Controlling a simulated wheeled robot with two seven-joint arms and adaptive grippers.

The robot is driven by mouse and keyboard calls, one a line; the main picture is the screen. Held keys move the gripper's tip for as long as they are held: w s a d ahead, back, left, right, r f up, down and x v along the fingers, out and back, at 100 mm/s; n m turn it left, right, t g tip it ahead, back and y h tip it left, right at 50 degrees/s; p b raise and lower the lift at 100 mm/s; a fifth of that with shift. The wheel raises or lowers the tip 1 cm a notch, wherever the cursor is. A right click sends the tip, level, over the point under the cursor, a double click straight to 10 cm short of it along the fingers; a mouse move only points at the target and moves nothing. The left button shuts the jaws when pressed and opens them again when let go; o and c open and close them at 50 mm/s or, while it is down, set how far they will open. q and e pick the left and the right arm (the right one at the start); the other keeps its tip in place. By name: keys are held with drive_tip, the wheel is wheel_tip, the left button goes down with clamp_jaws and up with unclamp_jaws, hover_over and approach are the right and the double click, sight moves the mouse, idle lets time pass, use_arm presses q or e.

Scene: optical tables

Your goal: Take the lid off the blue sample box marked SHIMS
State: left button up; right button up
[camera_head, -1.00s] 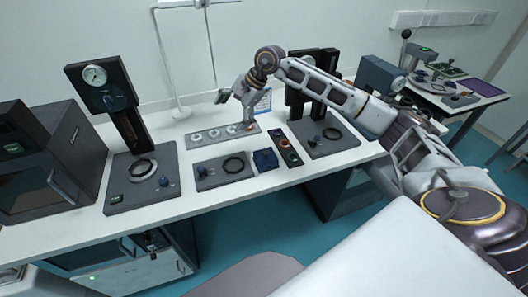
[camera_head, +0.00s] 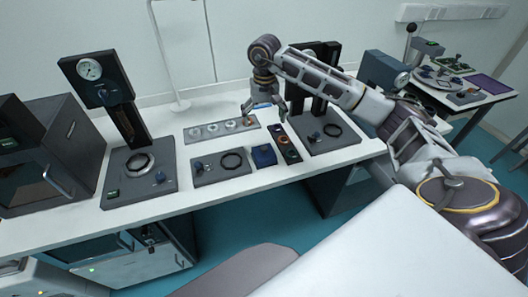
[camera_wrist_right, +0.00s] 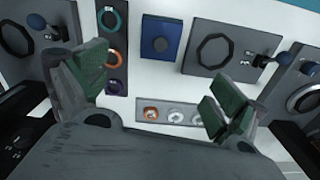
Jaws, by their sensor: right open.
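The blue sample box (camera_head: 264,155) sits on the white table near its front edge, between a grey plate with a black ring and a narrow dark tray of rings. In the right wrist view the blue box (camera_wrist_right: 161,38) shows from above, with a small round feature in the middle of its top; the lid appears to be on. No SHIMS marking is readable. My right gripper (camera_head: 265,112) is open and empty above the table, behind the box. In the right wrist view its two green-padded fingers (camera_wrist_right: 158,86) are spread wide. My left gripper is not in view.
The grey plate with a black ring (camera_head: 221,167) is left of the box. The narrow ring tray (camera_head: 287,149) is close on its right. A grey strip with several round pieces (camera_head: 222,129) lies behind. A press stand (camera_head: 140,170) stands further left.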

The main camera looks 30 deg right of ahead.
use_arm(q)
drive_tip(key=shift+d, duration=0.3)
use_arm(e)
drive_tip(key=shift+s+n, duration=0.1)
drive_tip(key=shift+n, duration=0.8)
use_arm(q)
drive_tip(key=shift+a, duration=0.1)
use_arm(e)
hover_over(264, 147)
wheel_tip(264, 147, down, 7)
drive_tip(key=shift+s+f+p, duration=0.1)
drive_tip(key=shift+f+p, duration=0.1)
drive_tip(key=shift+p, duration=0.2)
drive_tip(key=shift+f, duration=0.6)
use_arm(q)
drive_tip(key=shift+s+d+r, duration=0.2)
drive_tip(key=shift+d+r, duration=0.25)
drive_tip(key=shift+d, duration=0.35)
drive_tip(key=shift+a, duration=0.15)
